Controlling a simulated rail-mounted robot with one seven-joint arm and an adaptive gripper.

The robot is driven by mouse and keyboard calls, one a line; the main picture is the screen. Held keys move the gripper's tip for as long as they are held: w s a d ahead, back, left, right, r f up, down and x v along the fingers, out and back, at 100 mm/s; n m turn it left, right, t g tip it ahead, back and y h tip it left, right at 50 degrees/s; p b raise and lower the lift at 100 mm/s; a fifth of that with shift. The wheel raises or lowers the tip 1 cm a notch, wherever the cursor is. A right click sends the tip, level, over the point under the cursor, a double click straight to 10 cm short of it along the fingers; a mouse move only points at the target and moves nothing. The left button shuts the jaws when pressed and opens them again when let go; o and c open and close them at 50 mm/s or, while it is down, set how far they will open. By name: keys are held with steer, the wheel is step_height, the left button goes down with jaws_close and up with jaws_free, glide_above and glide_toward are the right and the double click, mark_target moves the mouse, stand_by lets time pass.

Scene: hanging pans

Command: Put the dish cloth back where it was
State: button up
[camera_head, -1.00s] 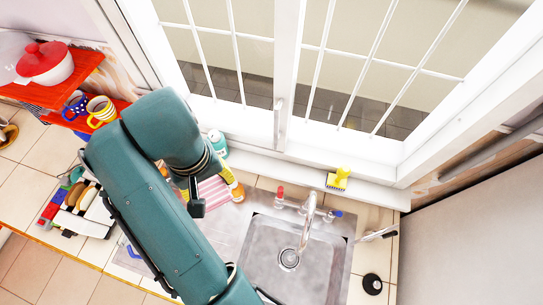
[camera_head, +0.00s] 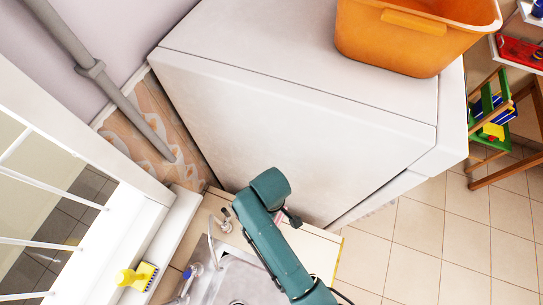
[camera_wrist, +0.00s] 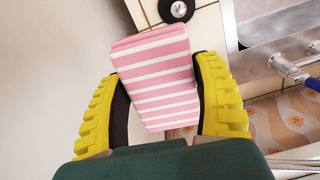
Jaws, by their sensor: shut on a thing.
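The dish cloth (camera_wrist: 160,88) is a folded pink and white striped cloth. It shows between the two yellow fingers of my gripper (camera_wrist: 160,72) in the wrist view. My gripper is shut on it, with one finger at each side. The cloth is over the tiled counter (camera_wrist: 212,38) beside the sink; I cannot tell whether it touches the counter.
A large white appliance (camera_head: 290,120) stands close beside my arm, with an orange tub (camera_head: 400,42) on top. The metal sink (camera_head: 235,280) and its tap (camera_head: 213,240) are at the lower left. A yellow brush (camera_head: 138,275) lies on the windowsill. A black round object (camera_wrist: 177,10) is near the cloth.

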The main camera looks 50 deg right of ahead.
steer(key=s+d+f+b, duration=0.1)
steer(key=s+f+b, duration=0.1)
steer(key=s+f, duration=0.7)
steer(key=n, duration=0.1)
glide_above(309, 252)
step_height(309, 252, down, 2)
step_height(309, 252, down, 10)
steer(key=shift+s+f+b, duration=0.1)
steer(key=shift+b, duration=0.65)
steer(key=shift+f, duration=0.1)
steer(key=o, duration=1.2)
